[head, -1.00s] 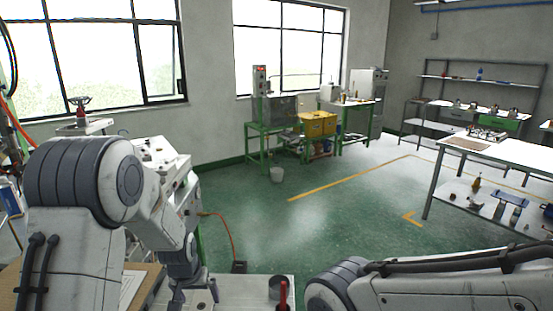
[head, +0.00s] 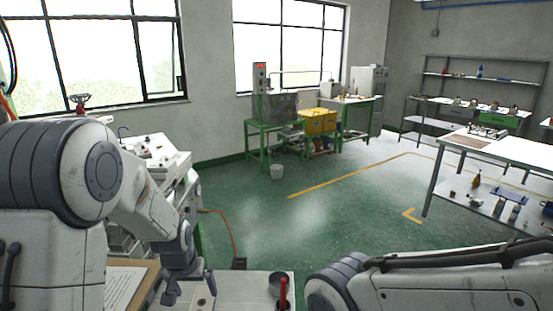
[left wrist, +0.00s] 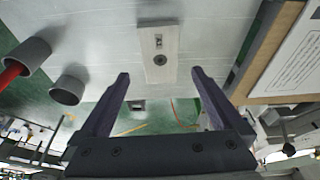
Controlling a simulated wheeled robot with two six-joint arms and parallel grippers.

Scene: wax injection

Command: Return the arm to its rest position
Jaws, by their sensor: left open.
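My left arm comes in from the left in the head view, bent, with its gripper (head: 188,290) hanging low over the white bench top (head: 238,288). In the left wrist view the two dark fingers of this gripper (left wrist: 160,74) stand wide apart with nothing between them. Beyond the fingertips, a small pale plate with a dark round hole (left wrist: 158,50) lies on the bench. My right forearm crosses the lower right of the head view; its gripper is outside the picture.
Grey cups, one holding a red-handled item (head: 283,291), stand on the bench right of my left gripper. A framed paper sheet (head: 122,287) lies left of it. A white machine (head: 158,155) stands behind my left arm. Green floor (head: 300,225) is clear ahead.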

